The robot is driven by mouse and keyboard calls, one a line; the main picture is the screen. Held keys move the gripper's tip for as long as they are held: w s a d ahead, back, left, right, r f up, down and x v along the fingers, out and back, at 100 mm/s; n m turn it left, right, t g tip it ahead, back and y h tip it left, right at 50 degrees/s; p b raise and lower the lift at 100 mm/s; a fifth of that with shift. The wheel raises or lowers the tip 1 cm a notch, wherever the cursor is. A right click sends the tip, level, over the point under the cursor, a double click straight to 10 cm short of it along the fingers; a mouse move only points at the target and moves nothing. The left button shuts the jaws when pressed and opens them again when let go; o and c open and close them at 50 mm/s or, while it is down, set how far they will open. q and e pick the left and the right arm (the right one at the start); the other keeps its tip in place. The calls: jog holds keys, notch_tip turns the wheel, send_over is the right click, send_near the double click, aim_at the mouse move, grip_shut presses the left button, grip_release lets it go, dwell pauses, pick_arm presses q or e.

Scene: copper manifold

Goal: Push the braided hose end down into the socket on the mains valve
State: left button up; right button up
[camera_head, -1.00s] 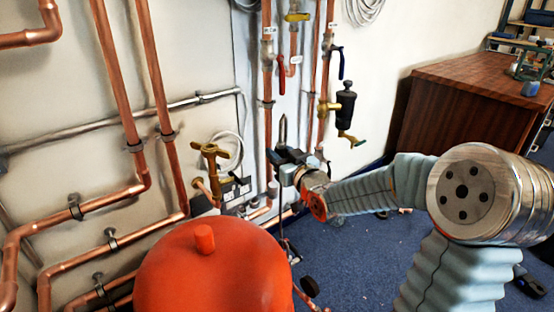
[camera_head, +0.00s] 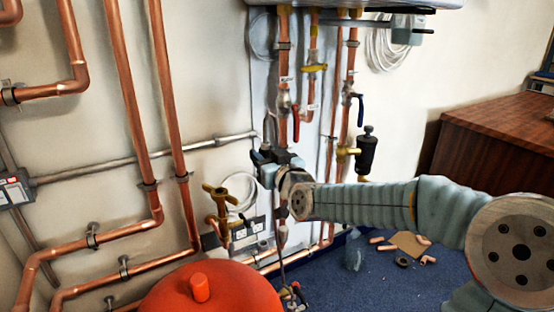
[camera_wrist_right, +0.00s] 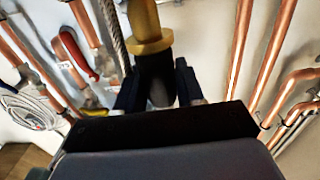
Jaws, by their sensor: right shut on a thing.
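My right gripper (camera_head: 268,157) is shut on the dark sleeve (camera_wrist_right: 156,80) of the hose end. In the right wrist view, a brass fitting (camera_wrist_right: 146,25) extends from this sleeve, out past the fingers. Part of the grey braided hose (camera_wrist_right: 114,38) runs beside it. In the head view the hose end is mostly hidden by the gripper. A brass valve with a T-handle (camera_head: 218,200) stands low on the wall, left of and below the gripper; it looks like the mains valve. Its socket cannot be made out. The hose end is apart from it. My left gripper is not in view.
A red rounded vessel (camera_head: 215,290) stands in the foreground below. Copper pipes (camera_head: 165,90) line the wall. A red-lever valve (camera_head: 285,100) is just above the gripper, and a black canister (camera_head: 367,150) is to the right. Loose fittings and cardboard (camera_head: 410,243) lie on the blue floor.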

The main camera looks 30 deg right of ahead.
jog(key=w+a+f+n+y+b, duration=0.2)
jog(key=w+a+f+y+b, duration=0.2)
jog(key=w+a, duration=0.4)
jog(key=shift+w+a+n+b, duration=0.25)
jog(key=shift+w+n+b, duration=0.25)
jog(key=shift+w, duration=1.25)
jog(key=shift+f, duration=0.15)
jog(key=shift+f+b, duration=1.35)
jog(key=shift+b, duration=0.2)
jog(key=shift+f+b, duration=0.7)
jog(key=shift+b, duration=0.4)
